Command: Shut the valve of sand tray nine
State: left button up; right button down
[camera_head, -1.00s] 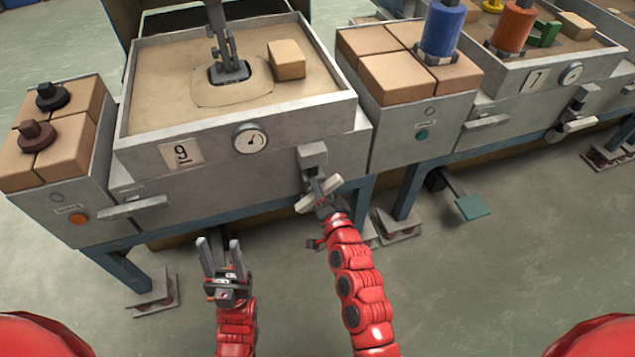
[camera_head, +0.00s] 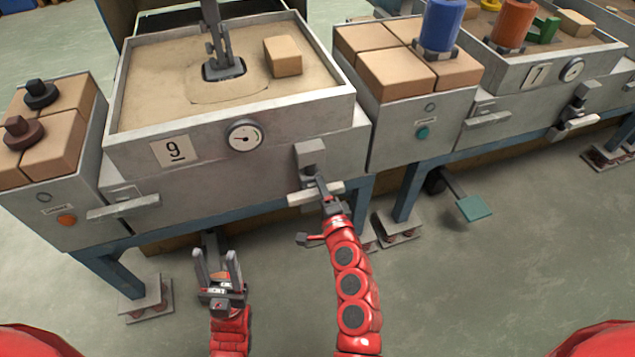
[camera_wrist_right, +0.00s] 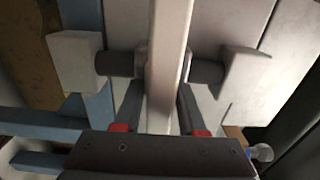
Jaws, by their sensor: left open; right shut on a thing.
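Sand tray nine (camera_head: 113,120) stands at the left of centre in the head view, with a "9" plate (camera_head: 175,151) on its front. Its valve (camera_head: 310,153) is a grey block at the front's right end. The pale valve handle (camera_head: 302,197) lies nearly level, about along the tray's front edge. My right gripper (camera_head: 327,192) is shut on this handle. In the right wrist view the pale handle bar (camera_wrist_right: 168,60) runs between the two fingers. My left gripper (camera_head: 218,268) is open and empty, low in front of the tray, apart from it.
A round gauge (camera_head: 244,136) is on the tray's front. A grey ledge (camera_head: 123,207) juts out at the left. A teal pedal (camera_head: 474,208) stands out near the floor at the right. A second tray (camera_head: 540,74) has its own valve handle (camera_head: 572,127).

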dwell(0.5)
jog(key=c, duration=0.6)
grip_release()
jog(key=shift+c, duration=0.2)
